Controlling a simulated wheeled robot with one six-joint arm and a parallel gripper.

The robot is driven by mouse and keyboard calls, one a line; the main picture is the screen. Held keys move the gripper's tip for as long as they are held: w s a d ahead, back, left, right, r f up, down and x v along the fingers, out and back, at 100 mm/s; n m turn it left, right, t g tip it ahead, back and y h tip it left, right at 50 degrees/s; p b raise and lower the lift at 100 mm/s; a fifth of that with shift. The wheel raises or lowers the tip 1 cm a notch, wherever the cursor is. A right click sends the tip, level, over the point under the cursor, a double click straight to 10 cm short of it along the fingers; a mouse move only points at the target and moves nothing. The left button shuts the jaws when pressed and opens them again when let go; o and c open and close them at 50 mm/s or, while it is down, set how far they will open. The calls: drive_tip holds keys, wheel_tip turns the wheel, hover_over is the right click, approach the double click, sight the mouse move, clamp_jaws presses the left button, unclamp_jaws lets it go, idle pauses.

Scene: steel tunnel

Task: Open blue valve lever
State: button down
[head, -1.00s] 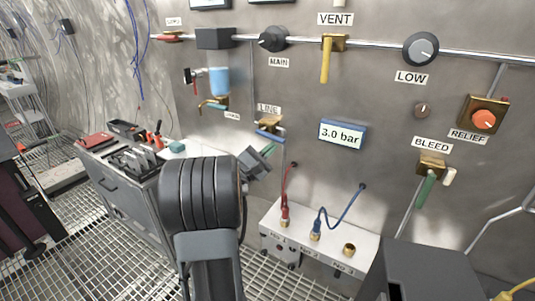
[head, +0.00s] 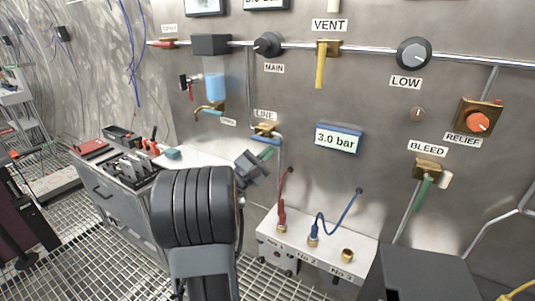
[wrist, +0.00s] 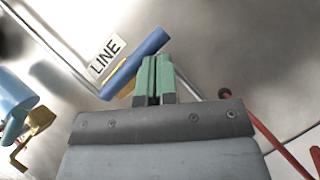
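The blue valve lever (head: 266,141) is below the LINE label on the steel wall, on a brass valve body (head: 264,129). My gripper (head: 268,152) is in front of the wall, just below and right of the lever. In the wrist view its green fingers (wrist: 155,60) lie side by side with only a thin gap, nothing seen between them. Their tips are close to the lever's lower right side; I cannot tell whether they touch it.
A white box (head: 315,252) with red and blue hoses stands below on the right. A brass tap with a blue filter bowl (head: 215,87) is to the left. A tool cart (head: 125,190) stands left of my arm. A green BLEED lever (head: 421,194) hangs at right.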

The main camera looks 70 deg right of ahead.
drive_tip(key=w+a+f+b, duration=0.2)
drive_tip(key=a+f+b, duration=0.3)
drive_tip(key=a+f, duration=0.3)
drive_tip(key=shift+w+a+f, duration=0.15)
drive_tip(key=shift+a+f, duration=0.25)
drive_tip(key=shift+f, duration=0.35)
drive_tip(key=s+a+f+m+y, duration=0.2)
drive_tip(key=s+f+m+y, duration=0.15)
drive_tip(key=f+y, duration=0.4)
drive_tip(key=w+a+f+m+t+y+p, duration=0.2)
drive_tip(key=w+a+t+y+p, duration=0.3)
drive_tip(key=a, duration=0.4)
drive_tip(key=w+a+r+t+y+p, duration=0.4)
drive_tip(key=w+a+t, duration=0.4)
drive_tip(key=w+a, duration=0.45)
drive_tip(key=w+a+r+n+t+y+p, duration=0.2)
drive_tip(key=a+r+t+p, duration=0.2)
drive_tip(key=a+r, duration=0.6)
drive_tip(key=a+p, duration=0.1)
drive_tip(key=a, duration=0.3)
drive_tip(key=shift+r+n, duration=0.2)
drive_tip(key=shift+n, duration=0.15)
